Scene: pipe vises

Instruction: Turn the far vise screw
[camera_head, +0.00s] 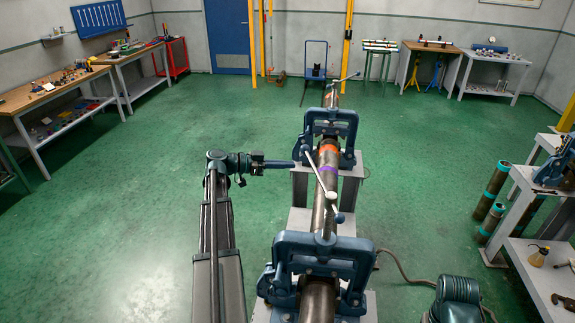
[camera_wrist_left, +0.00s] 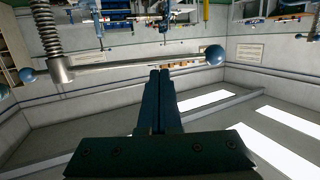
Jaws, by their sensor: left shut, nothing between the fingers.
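The far vise (camera_head: 330,128) is a blue frame clamped over the long pipe on a grey stand. Its screw handle (camera_head: 345,79) is a thin bar above it, angled to the right. The near vise (camera_head: 322,258) stands closer to me, with its long handle (camera_head: 319,172) reaching forward. My left gripper (camera_head: 288,164) is shut and empty, left of the far vise and pointing right. In the left wrist view, the shut fingertips (camera_wrist_left: 160,74) are close to a steel bar (camera_wrist_left: 130,67) with a blue ball end and a spring-wrapped screw at left. I cannot tell whether they touch.
A green machine (camera_head: 457,298) is at lower right. Open green floor lies left.

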